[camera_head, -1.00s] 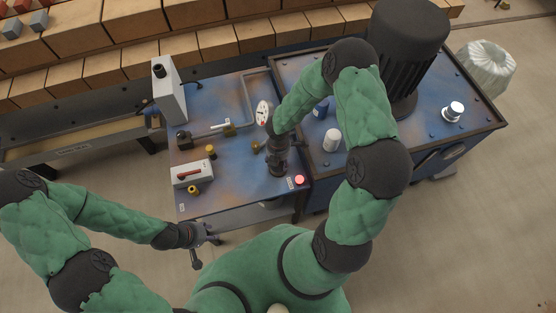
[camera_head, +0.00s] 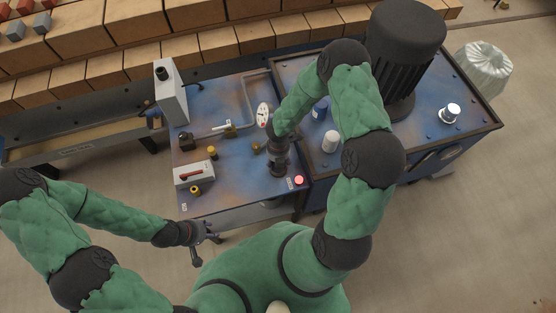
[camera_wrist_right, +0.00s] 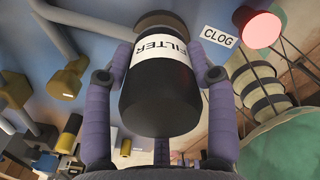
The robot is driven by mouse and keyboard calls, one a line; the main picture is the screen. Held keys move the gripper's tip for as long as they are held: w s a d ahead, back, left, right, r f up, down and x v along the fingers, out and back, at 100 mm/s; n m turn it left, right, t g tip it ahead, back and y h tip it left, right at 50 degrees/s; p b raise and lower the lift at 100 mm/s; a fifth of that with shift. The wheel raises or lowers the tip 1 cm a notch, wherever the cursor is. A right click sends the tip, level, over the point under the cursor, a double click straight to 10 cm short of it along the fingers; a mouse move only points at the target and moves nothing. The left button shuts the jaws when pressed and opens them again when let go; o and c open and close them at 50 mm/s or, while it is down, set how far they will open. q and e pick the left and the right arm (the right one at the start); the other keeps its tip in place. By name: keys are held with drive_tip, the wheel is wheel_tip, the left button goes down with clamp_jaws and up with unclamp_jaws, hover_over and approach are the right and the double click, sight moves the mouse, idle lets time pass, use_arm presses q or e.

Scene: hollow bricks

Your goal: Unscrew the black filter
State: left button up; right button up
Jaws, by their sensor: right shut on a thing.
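The black filter (camera_wrist_right: 158,98) fills the middle of the right wrist view, with a white label reading FILTER around it and a brass-coloured head at its far end. The fingers of my right gripper (camera_wrist_right: 158,80) are on both sides of it, shut on it. In the head view my right gripper (camera_head: 279,170) is at the front right of the blue bench, and the filter is hidden by it and the arm. My left gripper (camera_head: 203,238) hangs in front of the bench's front edge, away from everything; its fingers look spread and empty.
A red lamp (camera_head: 299,180) sits beside my right gripper; a CLOG label (camera_wrist_right: 219,36) is near it. The blue bench (camera_head: 235,190) carries a gauge (camera_head: 263,115), a grey box (camera_head: 170,95), a red-handled switch (camera_head: 193,174) and valves. A larger blue tank with a black motor (camera_head: 405,50) stands right.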

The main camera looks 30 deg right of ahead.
drive_tip(key=shift+w+n, duration=0.2)
drive_tip(key=shift+n, duration=0.2)
drive_tip(key=o, duration=1.5)
drive_tip(key=shift+s, duration=0.1)
wheel_tip(320, 180, up, 12)
drive_tip(key=shift+c, duration=0.3)
